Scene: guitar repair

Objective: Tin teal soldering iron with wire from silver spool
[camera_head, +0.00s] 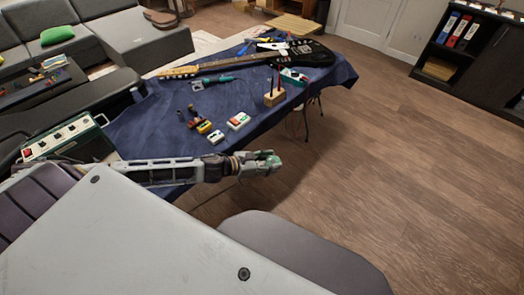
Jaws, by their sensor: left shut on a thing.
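A teal pen-shaped tool (212,81), which looks like the soldering iron, lies on the dark blue cloth of the table, in front of the guitar. My left gripper (272,163) is in front of the table's near edge, well apart from this tool. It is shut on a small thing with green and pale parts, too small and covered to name. I cannot pick out the silver spool or its wire for sure. My right gripper is not in view.
The guitar (309,53) lies along the table's far side. A wooden block (275,97) with upright tools, a teal box (294,77) and small pedals (238,121) stand on the cloth (160,125). A grey seat (300,255) is near. Floor on the right is free.

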